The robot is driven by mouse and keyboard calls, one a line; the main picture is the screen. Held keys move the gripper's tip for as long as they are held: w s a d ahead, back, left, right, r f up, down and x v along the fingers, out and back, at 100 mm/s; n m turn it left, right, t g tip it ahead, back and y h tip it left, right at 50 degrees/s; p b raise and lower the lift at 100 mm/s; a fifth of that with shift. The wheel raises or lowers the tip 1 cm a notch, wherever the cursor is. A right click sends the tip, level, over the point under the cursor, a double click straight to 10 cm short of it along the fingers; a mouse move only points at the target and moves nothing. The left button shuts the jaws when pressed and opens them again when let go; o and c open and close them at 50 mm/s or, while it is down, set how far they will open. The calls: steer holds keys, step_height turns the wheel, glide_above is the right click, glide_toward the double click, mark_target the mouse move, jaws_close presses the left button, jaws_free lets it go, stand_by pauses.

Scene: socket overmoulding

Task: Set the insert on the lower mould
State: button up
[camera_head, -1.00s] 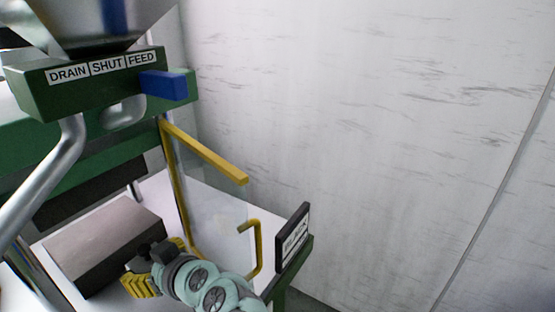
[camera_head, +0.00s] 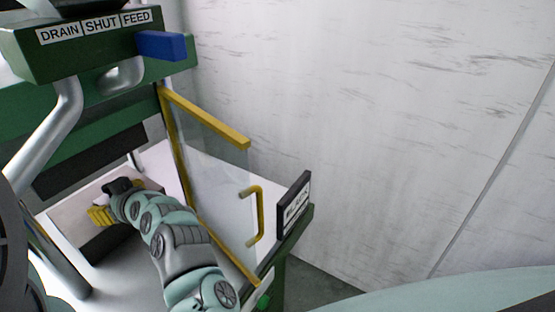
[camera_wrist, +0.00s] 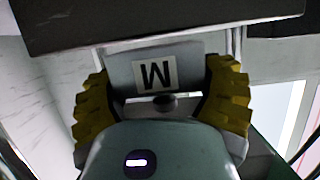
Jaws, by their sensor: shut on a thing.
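My gripper (camera_head: 108,205) is over the lower mould (camera_head: 72,212), a block with a grey-brown top and a dark front side, inside the machine. In the wrist view my gripper (camera_wrist: 162,98) has its yellow ribbed fingers on either side of a grey block marked with an upside-down M, which I take to be the insert (camera_wrist: 190,55). The fingers are shut on it.
A clear guard door with a yellow frame (camera_head: 205,118) stands open right of my arm. A black sign (camera_head: 293,206) stands at the table's right corner. A green box labelled DRAIN, SHUT, FEED (camera_head: 80,45) has a blue lever (camera_head: 161,45). A dark slab (camera_wrist: 150,22) crosses the wrist view's top.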

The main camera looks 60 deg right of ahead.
mark_target(108, 195)
steer(key=w, duration=0.4)
steer(key=shift+w+a, duration=0.15)
steer(key=shift+a, duration=0.05)
steer(key=shift+w+f+b, duration=0.15)
steer(key=shift+f+b, duration=0.05)
steer(key=shift+b, duration=0.2)
steer(key=shift+s+f, duration=0.15)
steer(key=shift+s, duration=0.05)
steer(key=shift+d, duration=0.1)
steer(key=o, duration=1.2)
steer(key=shift+f, duration=0.1)
